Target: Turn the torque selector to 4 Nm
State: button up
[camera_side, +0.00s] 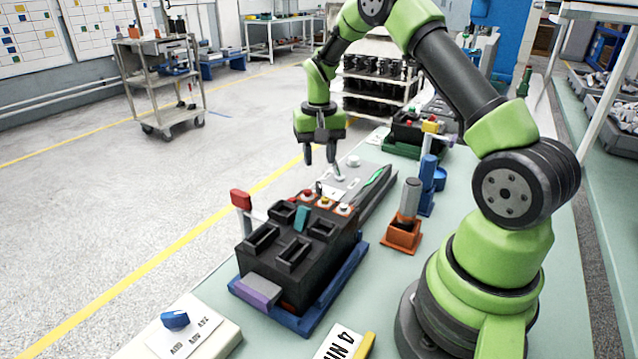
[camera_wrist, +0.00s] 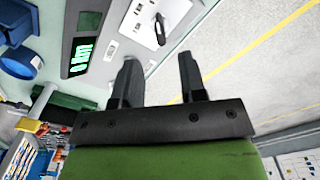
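A blue knob (camera_side: 175,320) sits on a white box (camera_side: 222,345) at the front left in the side view. Small dark labels stand in front of the knob, too small to read surely. A white card (camera_side: 338,345) at the front edge reads what looks like "4 N", partly cut off. My gripper (camera_side: 320,160) is far back from the knob, above a grey panel unit (camera_side: 378,190). Its two fingers are apart with nothing between them. In the wrist view, my gripper (camera_wrist: 158,62) shows the same gap, and a small dark lever (camera_wrist: 160,28) on a white plate lies beyond the fingers.
A black breaker fixture (camera_side: 290,255) in a blue tray stands mid-bench, with a red flag (camera_side: 241,199) rising from its left. An orange holder with a grey cylinder (camera_side: 410,198) stands right of it. A green-lit display (camera_wrist: 81,55) shows in the wrist view.

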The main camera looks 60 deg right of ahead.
aim_at(319, 184)
notch_tip(319, 184, down, 7)
jog(key=shift+f, duration=0.15)
grip_shut()
